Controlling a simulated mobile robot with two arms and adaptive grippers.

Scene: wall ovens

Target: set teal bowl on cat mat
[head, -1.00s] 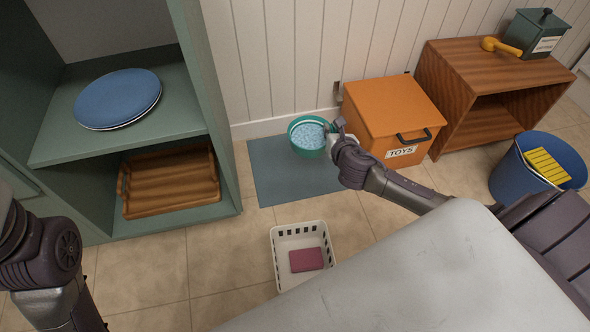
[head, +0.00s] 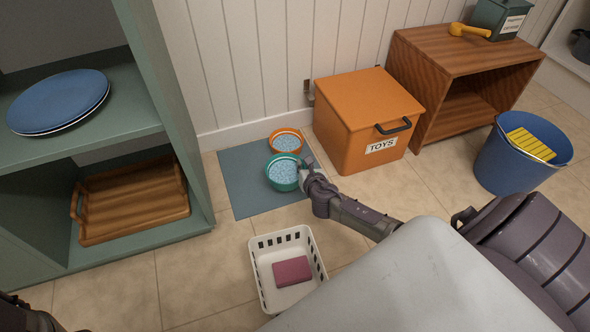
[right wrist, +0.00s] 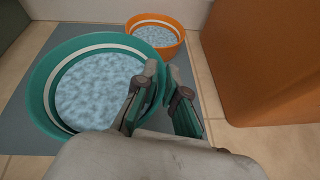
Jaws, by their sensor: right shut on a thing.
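The teal bowl (head: 283,172), full of pale blue contents, is over the grey-blue cat mat (head: 241,186), near the mat's right side. In the right wrist view the teal bowl (right wrist: 60,65) is upright and large at the left. My right gripper (head: 304,167) is shut on the bowl's right rim; its fingers (right wrist: 168,88) show in the right wrist view. I cannot tell whether the bowl's base touches the mat (right wrist: 22,135). My left gripper is not in view.
An orange bowl (head: 286,142) with similar contents stands on the mat behind the teal one. An orange toy box (head: 366,115) stands close on the right. A white basket (head: 284,241) with a pink block (head: 291,270) sits in front. A green shelf unit (head: 172,120) stands left.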

